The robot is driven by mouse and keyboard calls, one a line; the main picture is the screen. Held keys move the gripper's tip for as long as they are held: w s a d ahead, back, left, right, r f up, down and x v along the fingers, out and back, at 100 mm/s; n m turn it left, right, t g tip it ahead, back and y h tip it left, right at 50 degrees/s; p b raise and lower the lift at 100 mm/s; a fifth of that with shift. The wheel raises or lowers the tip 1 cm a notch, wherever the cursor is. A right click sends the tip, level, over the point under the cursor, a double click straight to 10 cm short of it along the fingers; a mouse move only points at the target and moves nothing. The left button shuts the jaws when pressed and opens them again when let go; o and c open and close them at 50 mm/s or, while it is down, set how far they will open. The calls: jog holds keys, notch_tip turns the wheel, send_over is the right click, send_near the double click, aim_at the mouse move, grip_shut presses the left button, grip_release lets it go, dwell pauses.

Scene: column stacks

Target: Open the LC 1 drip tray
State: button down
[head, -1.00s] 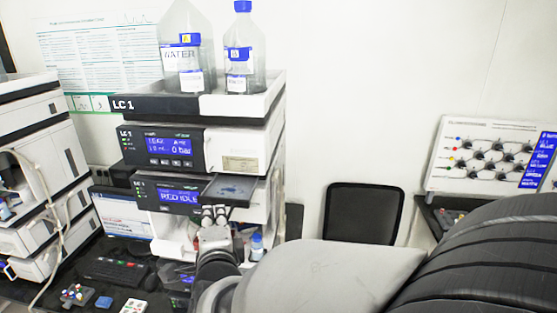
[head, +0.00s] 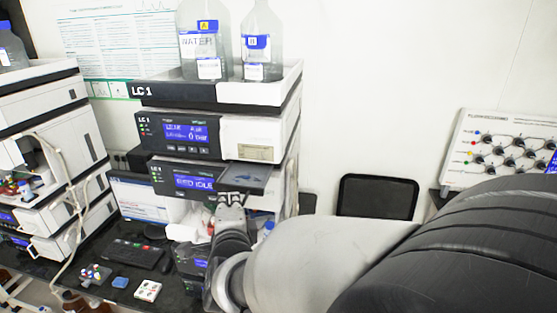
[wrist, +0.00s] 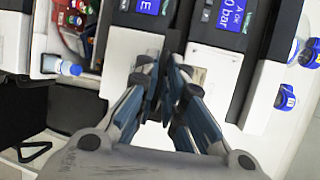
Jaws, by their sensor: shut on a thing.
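The LC 1 stack (head: 222,95) stands left of the middle in the head view. The LC 1 drip tray (head: 245,177) is a dark, shallow tray with a bluish patch, right of the lower display that reads IDLE. It stands out from the module's front, so its top shows. My gripper (head: 231,198) is at the tray's front edge, shut on it. In the wrist view my gripper's fingers (wrist: 168,82) are close together. They hide the grip point, and the tray is not clearly visible there.
Bottles, one a WATER bottle (head: 204,45), stand on top of the stack. Another instrument stack (head: 45,150) stands at far left. A dark chair (head: 378,196) is to the right.

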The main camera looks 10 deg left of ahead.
jog(key=shift+f, duration=0.25)
jog(key=shift+s+b, duration=0.95)
jog(key=shift+s, duration=0.05)
jog(key=c, duration=1.8)
grip_release()
jog(key=shift+w, duration=0.15)
jog(key=shift+r, duration=0.1)
jog(key=v, duration=1.2)
